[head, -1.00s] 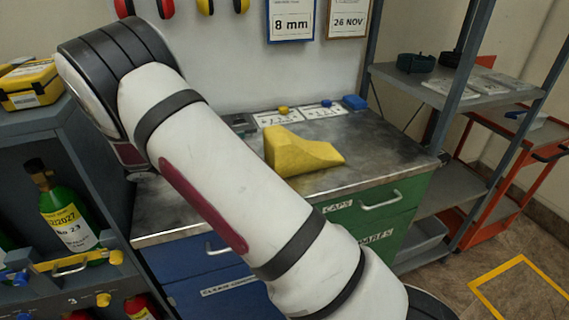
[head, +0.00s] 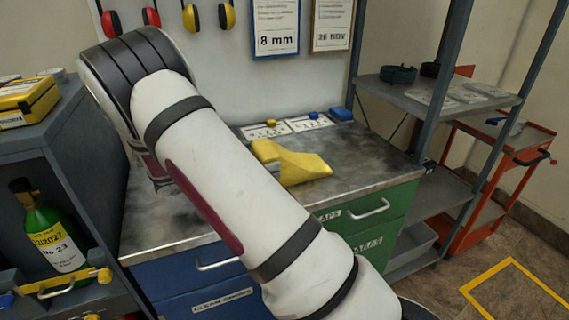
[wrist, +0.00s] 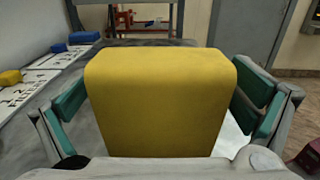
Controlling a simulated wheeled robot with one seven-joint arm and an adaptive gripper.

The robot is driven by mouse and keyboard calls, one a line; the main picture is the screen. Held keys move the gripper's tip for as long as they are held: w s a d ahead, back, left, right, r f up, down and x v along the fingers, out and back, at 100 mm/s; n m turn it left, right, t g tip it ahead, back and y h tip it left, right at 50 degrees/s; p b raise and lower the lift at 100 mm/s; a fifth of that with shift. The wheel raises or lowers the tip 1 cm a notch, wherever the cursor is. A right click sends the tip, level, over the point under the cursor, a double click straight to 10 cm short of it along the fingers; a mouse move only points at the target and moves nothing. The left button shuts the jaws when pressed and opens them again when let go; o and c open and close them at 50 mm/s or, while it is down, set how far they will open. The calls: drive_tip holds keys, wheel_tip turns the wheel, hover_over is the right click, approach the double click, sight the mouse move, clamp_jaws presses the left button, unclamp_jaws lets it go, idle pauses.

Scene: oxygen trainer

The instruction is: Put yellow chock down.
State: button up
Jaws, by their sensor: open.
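The yellow chock (head: 303,168) rests on the grey metal worktop (head: 225,207), its low end toward the right in the head view. In the wrist view the chock (wrist: 160,105) fills the middle, with its flat yellow face toward me. My gripper (wrist: 163,98) is open, with one green-padded finger on each side of the chock. A gap shows between the right finger and the chock; the left finger is close to it, and I cannot tell if it touches. In the head view my arm crosses in front of the worktop and hides part of it.
White cards with a yellow block (wrist: 10,77) and a blue block (wrist: 60,47) lie along the worktop's back edge. Another blue block (head: 341,113) sits at the back right corner. A grey shelf (head: 440,92) and an orange cart (head: 500,150) stand to the right.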

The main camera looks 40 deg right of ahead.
drive_tip(key=shift+x, duration=1.25)
drive_tip(key=shift+c, duration=0.6)
drive_tip(key=c, duration=1.3)
drive_tip(key=shift+r, duration=0.1)
drive_tip(key=shift+c, duration=0.3)
drive_tip(key=shift+c, duration=0.9)
